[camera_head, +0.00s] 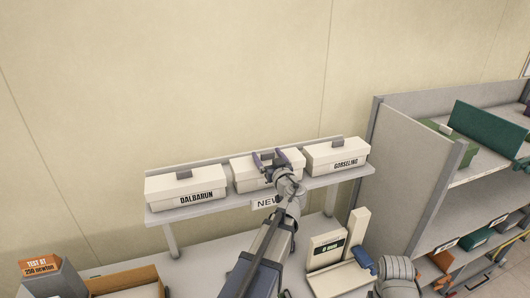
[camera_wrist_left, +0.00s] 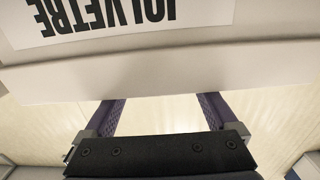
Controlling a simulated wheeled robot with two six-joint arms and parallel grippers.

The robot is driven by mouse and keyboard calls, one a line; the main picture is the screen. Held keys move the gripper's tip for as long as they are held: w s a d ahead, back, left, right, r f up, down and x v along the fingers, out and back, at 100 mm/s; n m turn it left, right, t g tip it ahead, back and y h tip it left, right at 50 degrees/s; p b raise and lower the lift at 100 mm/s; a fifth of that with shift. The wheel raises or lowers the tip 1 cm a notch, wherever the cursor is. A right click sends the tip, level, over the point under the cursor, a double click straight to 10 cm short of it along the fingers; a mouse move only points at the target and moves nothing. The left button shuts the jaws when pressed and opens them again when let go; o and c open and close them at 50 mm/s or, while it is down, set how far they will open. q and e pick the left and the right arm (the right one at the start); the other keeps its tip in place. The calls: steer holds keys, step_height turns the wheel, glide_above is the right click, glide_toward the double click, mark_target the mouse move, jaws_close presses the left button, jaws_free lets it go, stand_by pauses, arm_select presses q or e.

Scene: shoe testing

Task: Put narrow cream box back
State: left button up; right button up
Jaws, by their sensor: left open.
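Three cream boxes stand in a row on the raised shelf (camera_head: 222,208): one marked DALBARUN (camera_head: 160,190) at left, a middle one (camera_head: 240,178), and one marked GORSELING (camera_head: 325,154) at right. My left gripper (camera_head: 270,158) is open at the lid of the middle box and hides its top and front in part. In the left wrist view, a cream box (camera_wrist_left: 190,78) with an upside-down label, seemingly JOLVETRE, lies beyond my open fingers (camera_wrist_left: 160,112). A blue gripper part of my right arm (camera_head: 362,257) shows low at right; its jaws are unclear.
A NEW sign (camera_head: 266,203) hangs on the shelf edge. Below stand a cream scale-like device (camera_head: 326,250), an open cardboard box (camera_head: 125,280) and a grey TEST AT box (camera_head: 55,278). A grey partition and rack (camera_head: 410,165) bound the right side.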

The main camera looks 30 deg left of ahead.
arm_select(q)
steer(key=v, duration=0.9)
steer(key=shift+a, duration=0.1)
steer(key=x, duration=1.1)
steer(key=shift+w+a, duration=0.1)
steer(key=shift+w, duration=0.1)
steer(key=shift+w+a, duration=0.2)
steer(key=shift+a, duration=0.05)
steer(key=shift+f, duration=0.25)
steer(key=shift+r, duration=0.2)
steer(key=shift+s, duration=0.1)
steer(key=shift+d, duration=0.1)
